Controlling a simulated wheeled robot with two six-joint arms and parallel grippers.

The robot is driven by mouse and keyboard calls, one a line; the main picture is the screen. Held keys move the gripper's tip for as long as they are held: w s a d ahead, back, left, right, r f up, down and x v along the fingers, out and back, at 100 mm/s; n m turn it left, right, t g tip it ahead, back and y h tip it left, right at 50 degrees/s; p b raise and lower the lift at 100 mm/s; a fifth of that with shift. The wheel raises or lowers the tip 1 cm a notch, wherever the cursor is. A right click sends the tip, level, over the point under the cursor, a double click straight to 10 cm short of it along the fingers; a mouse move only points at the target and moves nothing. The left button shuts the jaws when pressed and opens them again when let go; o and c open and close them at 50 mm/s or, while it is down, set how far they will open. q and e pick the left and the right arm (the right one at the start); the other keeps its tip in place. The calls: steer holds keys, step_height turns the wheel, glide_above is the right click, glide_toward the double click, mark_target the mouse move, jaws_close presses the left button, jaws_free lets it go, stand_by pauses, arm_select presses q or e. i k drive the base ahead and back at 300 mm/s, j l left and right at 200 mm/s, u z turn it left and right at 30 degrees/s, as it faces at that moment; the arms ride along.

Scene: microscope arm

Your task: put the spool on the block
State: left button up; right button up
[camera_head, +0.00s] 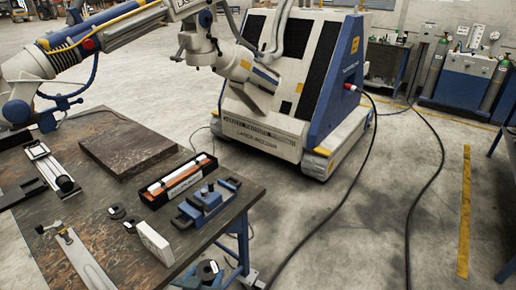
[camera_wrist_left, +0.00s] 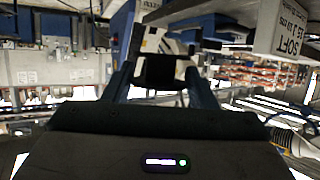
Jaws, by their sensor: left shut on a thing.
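The spool looks like a small dark round piece (camera_head: 207,269) with a pale centre, held between the blue fingers of my left gripper (camera_head: 206,272) at the bottom of the head view. In the left wrist view, the fingers are shut on a dark piece (camera_wrist_left: 160,70), the spool. A white block (camera_head: 155,243) stands on the table near its front edge, left of the gripper and apart from it. A pale box face with lettering (camera_wrist_left: 283,28) at the upper right of the wrist view may be this block. My right gripper is not in view.
The table (camera_head: 105,248) holds a blue clamp (camera_head: 206,202), a dark tray with rods (camera_head: 178,180), a brown plate (camera_head: 115,142) and two small black rings (camera_head: 116,212). A metal bar (camera_head: 85,262) lies at left. A large machine (camera_head: 290,80) stands behind.

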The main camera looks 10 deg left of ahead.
mark_target(127, 160)
steer(key=i+l+z, duration=0.45)
steer(key=i, duration=0.35)
steer(key=i+z, duration=0.45)
steer(key=i, duration=0.4)
steer(key=i+u, duration=0.2)
steer(key=i, duration=0.35)
steer(key=i+l+u, duration=0.2)
steer(key=i, duration=0.35)
steer(key=i+u, duration=0.2)
steer(key=i, duration=0.3)
steer(key=i+j+u, duration=0.1)
steer(key=i+u, duration=0.15)
steer(key=u, duration=0.2)
steer(key=i+u, duration=0.25)
steer(key=u, duration=0.25)
steer(key=i+u, duration=0.25)
steer(key=u, duration=0.2)
steer(key=i+l+u, duration=0.15)
steer(key=u, duration=0.3)
steer(key=i+j+u, duration=0.1)
steer(key=i+u, duration=0.55)
steer(key=u, duration=0.2)
steer(key=i+l+u, duration=0.15)
steer(key=i+u, duration=0.3)
steer(key=i+j, duration=0.1)
steer(key=i, duration=0.3)
